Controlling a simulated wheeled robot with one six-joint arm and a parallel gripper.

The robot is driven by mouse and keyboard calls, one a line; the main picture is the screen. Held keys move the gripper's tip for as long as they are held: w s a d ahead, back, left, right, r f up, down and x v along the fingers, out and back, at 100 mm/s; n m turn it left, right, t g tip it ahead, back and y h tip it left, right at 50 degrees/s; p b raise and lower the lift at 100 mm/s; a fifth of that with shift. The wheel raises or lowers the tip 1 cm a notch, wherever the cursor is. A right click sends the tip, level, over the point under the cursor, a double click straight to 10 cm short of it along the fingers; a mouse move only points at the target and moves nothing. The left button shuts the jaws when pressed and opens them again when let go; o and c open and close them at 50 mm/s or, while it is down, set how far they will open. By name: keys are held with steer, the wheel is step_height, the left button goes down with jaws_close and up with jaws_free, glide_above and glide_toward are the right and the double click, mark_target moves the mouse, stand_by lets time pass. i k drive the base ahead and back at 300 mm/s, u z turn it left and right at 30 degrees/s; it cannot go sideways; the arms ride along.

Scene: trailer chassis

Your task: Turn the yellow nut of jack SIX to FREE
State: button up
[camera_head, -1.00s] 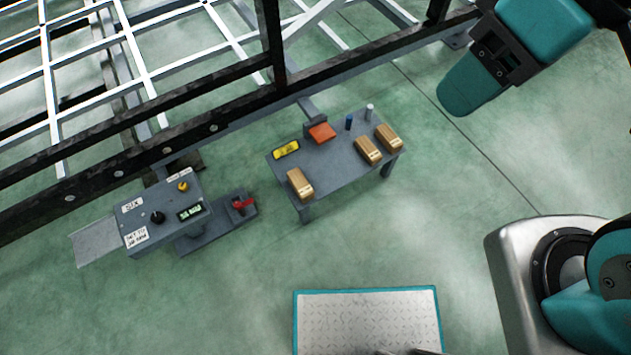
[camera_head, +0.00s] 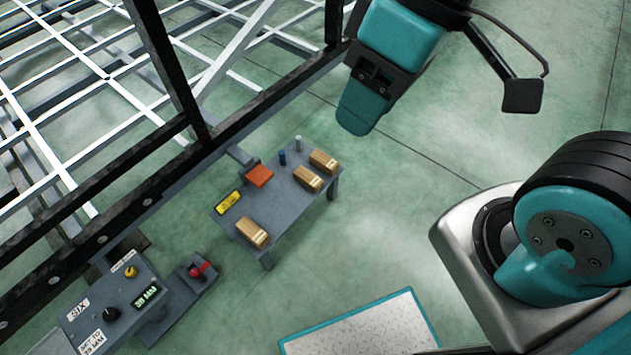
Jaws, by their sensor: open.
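The grey jack box (camera_head: 98,298) stands at the lower left beside the frame, with a white SIX label (camera_head: 78,309). The yellow nut (camera_head: 130,271) sits on its top near the far edge, by a small white label (camera_head: 123,261) too small to read. A black knob (camera_head: 112,313) and a small lit display (camera_head: 146,296) are also on top. The nut's setting cannot be made out. A teal and black part of my arm hangs at the top centre, far from the nut; no gripper fingers show.
A grey table (camera_head: 285,220) holds cardboard boxes (camera_head: 252,232), a yellow item (camera_head: 228,201) and an orange block (camera_head: 259,176). A red handle (camera_head: 201,269) is right of the jack. The dark chassis rail (camera_head: 160,185) runs behind. A teal-edged plate (camera_head: 365,338) lies in front; green floor between is clear.

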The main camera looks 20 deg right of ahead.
mark_target(131, 271)
steer(key=u, duration=1.55)
steer(key=k, duration=0.45)
steer(key=z, duration=0.25)
steer(key=i, duration=1.15)
steer(key=u, duration=0.3)
